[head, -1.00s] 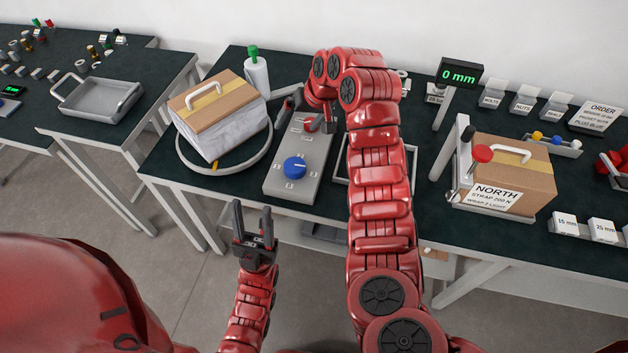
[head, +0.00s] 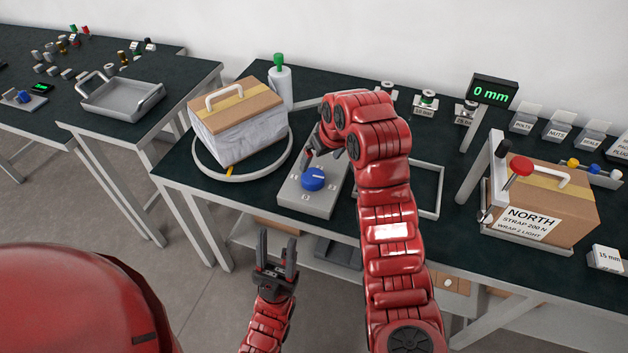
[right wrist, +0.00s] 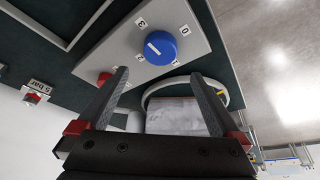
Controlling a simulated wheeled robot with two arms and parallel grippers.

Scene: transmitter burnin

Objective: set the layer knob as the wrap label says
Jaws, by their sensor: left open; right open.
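The blue layer knob (head: 313,179) sits on a grey panel (head: 292,190) with numbered marks around it. In the right wrist view the knob (right wrist: 161,47) has a white line and marks 0, 1, 2 and 3 around it; which mark the line points at is hard to tell. The label (head: 530,222) on the right carton reads NORTH, STRAP 200 N, WRAP 2 LIGHT. My right gripper (right wrist: 160,75) is open and empty, apart from the knob; my arm partly hides it in the head view. My left gripper (head: 277,242) is open and empty in front of the table.
A wrapped carton (head: 238,122) stands on a round turntable (head: 206,172) left of the panel. A red button (right wrist: 105,78) is on the panel. An empty grey frame (head: 438,190) lies right of my arm. A display (head: 492,91) reads 0 mm above the strapped carton (head: 572,216).

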